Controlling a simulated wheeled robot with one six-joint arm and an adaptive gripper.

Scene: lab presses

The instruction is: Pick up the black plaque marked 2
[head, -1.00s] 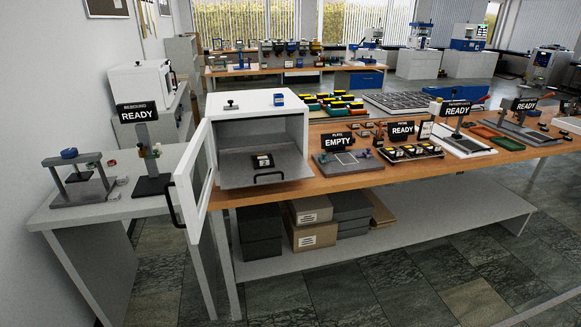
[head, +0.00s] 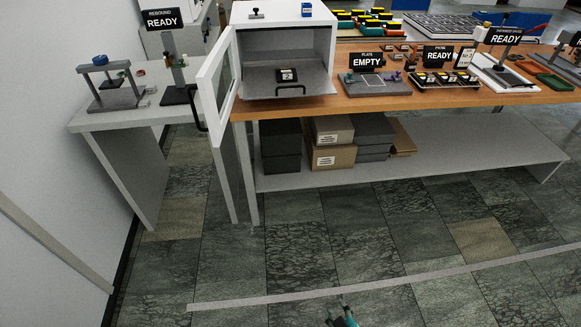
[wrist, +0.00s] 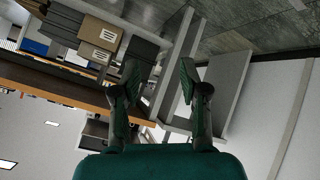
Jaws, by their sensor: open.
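The black plaque (head: 286,75) with a pale label reading 2 lies on the grey floor of a white open-fronted cabinet (head: 240,14) in the head view. The cabinet's door (head: 217,92) stands swung open to the left. A dark handle (head: 291,90) is in front of the plaque. My gripper (wrist: 158,75) shows in the wrist view with its two fingers apart and nothing between them. In the head view only a small teal tip of my arm shows at the bottom edge, far from the plaque. I cannot make out the plaque in the wrist view.
A wooden workbench (head: 437,97) holds the cabinet, an EMPTY plate stand (head: 378,84) and a READY rack (head: 446,82) to its right. A grey side table (head: 125,119) stands left. Boxes (head: 333,139) sit on the lower shelf. The floor in front is clear.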

